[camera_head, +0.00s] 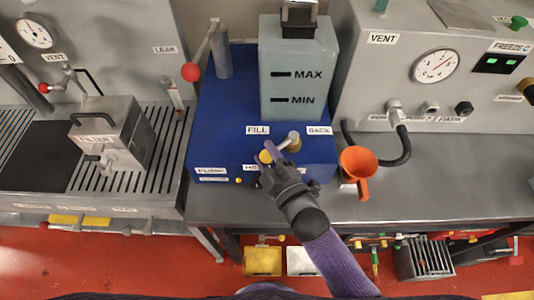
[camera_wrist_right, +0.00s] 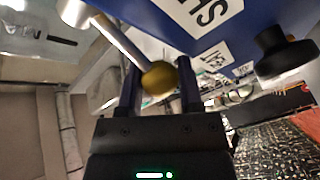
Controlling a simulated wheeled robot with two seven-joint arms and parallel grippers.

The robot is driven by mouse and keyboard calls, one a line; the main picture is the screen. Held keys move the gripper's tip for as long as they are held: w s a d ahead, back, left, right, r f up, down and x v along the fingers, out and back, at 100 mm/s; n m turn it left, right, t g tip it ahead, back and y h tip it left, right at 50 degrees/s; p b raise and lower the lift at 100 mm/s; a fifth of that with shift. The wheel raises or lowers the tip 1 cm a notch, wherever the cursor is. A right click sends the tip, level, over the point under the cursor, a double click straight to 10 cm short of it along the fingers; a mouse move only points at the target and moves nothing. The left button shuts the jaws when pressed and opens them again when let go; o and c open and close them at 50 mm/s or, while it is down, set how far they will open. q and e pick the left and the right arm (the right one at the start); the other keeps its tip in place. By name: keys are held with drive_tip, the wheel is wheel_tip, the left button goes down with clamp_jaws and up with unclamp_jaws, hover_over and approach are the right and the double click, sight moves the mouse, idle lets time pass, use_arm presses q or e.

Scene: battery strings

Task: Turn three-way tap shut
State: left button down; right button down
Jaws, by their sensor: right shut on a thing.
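The three-way tap (camera_head: 293,142) stands on the blue unit (camera_head: 222,128), between the FILL label (camera_head: 258,130) and the BACK label (camera_head: 319,130). Its lever runs down and to the left to a yellow knob (camera_head: 265,156). My right gripper (camera_head: 269,165) is at the knob. In the right wrist view the yellow knob (camera_wrist_right: 158,78) sits between the two fingers, with the silver lever (camera_wrist_right: 115,38) leading up-left. The gripper is shut on the knob. A third label (camera_head: 250,167) is partly hidden by the gripper. My left gripper is not in view.
A tank (camera_head: 292,85) with MAX and MIN marks stands behind the tap. A lever with a red ball (camera_head: 190,72) rises at the unit's left. An orange funnel (camera_head: 358,163) and a black hose (camera_head: 398,148) are to the right. A filter box (camera_head: 112,135) stands at left.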

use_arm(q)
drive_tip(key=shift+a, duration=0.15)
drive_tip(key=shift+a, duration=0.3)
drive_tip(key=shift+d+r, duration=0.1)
